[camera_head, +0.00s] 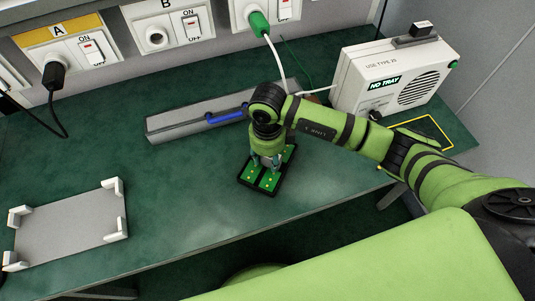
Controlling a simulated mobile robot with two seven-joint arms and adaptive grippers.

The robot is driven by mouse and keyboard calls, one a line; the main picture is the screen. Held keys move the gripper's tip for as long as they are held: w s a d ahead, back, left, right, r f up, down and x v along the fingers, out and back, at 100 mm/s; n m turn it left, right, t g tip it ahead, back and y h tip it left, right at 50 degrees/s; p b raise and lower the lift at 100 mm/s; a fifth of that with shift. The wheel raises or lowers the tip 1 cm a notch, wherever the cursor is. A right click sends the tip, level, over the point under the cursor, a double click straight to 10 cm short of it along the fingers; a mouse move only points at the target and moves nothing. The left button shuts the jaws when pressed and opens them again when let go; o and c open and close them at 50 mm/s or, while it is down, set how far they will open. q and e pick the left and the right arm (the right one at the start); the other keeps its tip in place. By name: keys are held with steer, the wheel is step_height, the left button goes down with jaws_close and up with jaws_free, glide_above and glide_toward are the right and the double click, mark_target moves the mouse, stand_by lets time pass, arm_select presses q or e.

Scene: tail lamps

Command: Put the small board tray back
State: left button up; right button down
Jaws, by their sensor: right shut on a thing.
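The small board tray (249,182) is black, holds green boards with light dots, and sits at or just above the green bench near its front edge, in the middle of the head view. My right gripper (268,161) points down over it and is shut on it; the fingers hide its middle. I cannot tell whether the tray touches the bench. A yellow-outlined rectangle (438,131) is marked on the bench at the right, partly behind my right arm. A white device (392,78) behind it carries a green "NO TRAY" sign. My left gripper is not in view.
A grey flat plate with white corner brackets (70,228) stands at the left. A long grey box (180,122) with a blue handle (227,115) lies behind the tray. Socket panels with switches (167,27) line the wall, and cables hang down. The bench (165,190) is clear left of the tray.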

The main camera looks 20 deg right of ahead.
steer(key=shift+f, duration=0.1)
steer(key=c, duration=1.1)
jaws_free()
steer(key=shift+f, duration=0.1)
steer(key=o, duration=0.4)
steer(key=shift+r, duration=0.35)
step_height(320, 180, up, 12)
steer(key=b, duration=0.2)
steer(key=shift+f, duration=0.15)
